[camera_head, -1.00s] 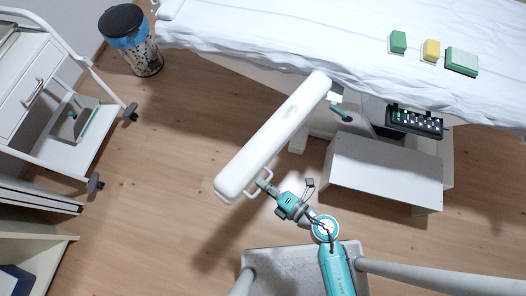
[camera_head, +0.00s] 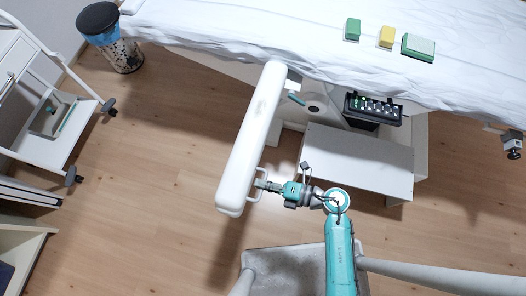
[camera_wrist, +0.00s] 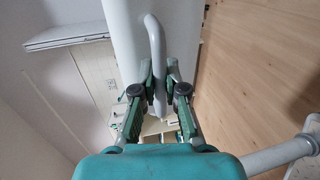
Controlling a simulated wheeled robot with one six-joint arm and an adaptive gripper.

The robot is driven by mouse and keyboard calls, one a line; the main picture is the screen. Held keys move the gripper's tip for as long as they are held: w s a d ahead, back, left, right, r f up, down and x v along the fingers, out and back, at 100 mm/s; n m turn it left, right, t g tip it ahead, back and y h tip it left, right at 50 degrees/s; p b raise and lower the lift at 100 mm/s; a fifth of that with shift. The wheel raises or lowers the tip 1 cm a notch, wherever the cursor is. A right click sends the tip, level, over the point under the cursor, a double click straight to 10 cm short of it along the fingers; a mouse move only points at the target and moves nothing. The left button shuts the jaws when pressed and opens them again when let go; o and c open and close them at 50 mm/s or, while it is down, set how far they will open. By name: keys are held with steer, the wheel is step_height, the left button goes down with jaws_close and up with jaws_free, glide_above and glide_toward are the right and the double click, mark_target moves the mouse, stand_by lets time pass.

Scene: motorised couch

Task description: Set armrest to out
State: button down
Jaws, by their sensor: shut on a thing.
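The armrest (camera_head: 250,135) is a long white padded bar. It stands out from the side of the couch (camera_head: 230,42), angled down and slightly left in the head view. A light grey loop handle (camera_head: 236,206) is fixed at its outer end. My gripper (camera_head: 262,185) reaches the handle from the right, and its fingers are shut on it. In the wrist view the handle (camera_wrist: 158,60) passes between the two green fingers of my gripper (camera_wrist: 160,95), with the white armrest (camera_wrist: 125,30) behind it. The armrest's hinge is partly hidden near the couch edge.
A white step (camera_head: 355,165) stands right of the armrest under the couch. A black control box (camera_head: 373,108) sits at the couch side. A bin (camera_head: 118,45) and a white trolley (camera_head: 45,110) are at the left. Bare floor (camera_head: 150,190) lies left of the armrest.

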steer(key=shift+s+f, duration=0.15)
steer(key=shift+s, duration=0.15)
steer(key=c, duration=1.2)
jaws_free()
steer(key=shift+w, duration=0.15)
steer(key=shift+d, duration=0.1)
steer(key=v, duration=1.2)
